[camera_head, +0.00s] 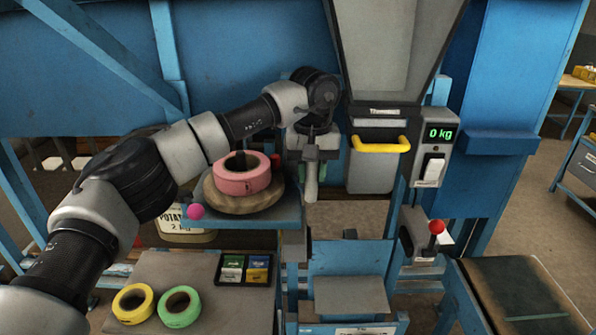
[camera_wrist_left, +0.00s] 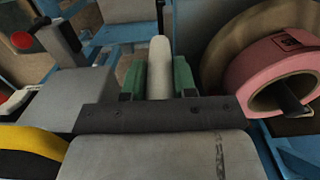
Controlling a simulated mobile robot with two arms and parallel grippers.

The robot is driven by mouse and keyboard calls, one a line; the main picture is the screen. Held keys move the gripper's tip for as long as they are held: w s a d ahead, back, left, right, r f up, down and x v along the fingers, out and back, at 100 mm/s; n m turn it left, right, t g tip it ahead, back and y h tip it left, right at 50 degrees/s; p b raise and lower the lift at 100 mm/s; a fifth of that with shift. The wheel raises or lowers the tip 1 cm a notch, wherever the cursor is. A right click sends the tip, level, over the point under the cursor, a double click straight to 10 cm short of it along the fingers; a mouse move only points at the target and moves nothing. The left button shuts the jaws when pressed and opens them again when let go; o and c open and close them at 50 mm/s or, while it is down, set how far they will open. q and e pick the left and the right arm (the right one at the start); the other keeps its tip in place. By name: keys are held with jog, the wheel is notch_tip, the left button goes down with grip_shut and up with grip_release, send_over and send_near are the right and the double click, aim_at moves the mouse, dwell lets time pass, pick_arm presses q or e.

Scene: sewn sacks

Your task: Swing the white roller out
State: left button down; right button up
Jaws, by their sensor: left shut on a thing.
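The white roller (camera_head: 311,189) is a pale upright rod with a rounded end, right of the pink tape roll in the head view. My left gripper (camera_head: 311,160) comes down over it from above with its green fingers on either side. In the left wrist view the roller (camera_wrist_left: 158,66) lies between the two green fingers of the gripper (camera_wrist_left: 158,80), which is shut on it. The roller's upper part and its mount are hidden by the gripper. My right gripper is not in view.
A pink tape roll (camera_head: 242,180) sits on a round brown disc (camera_head: 243,203) close left of the gripper. A grey chute with a yellow-handled bin (camera_head: 376,164) stands close right. A scale display (camera_head: 438,134) reads 0 kg. Yellow and green tape rolls lie at the front left.

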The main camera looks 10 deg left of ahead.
pick_arm(q)
jog(key=shift+w+d+r+n, duration=0.15)
jog(key=shift+w+d+n, duration=0.5)
jog(key=shift+n, duration=0.55)
jog(key=c, duration=0.9)
grip_release()
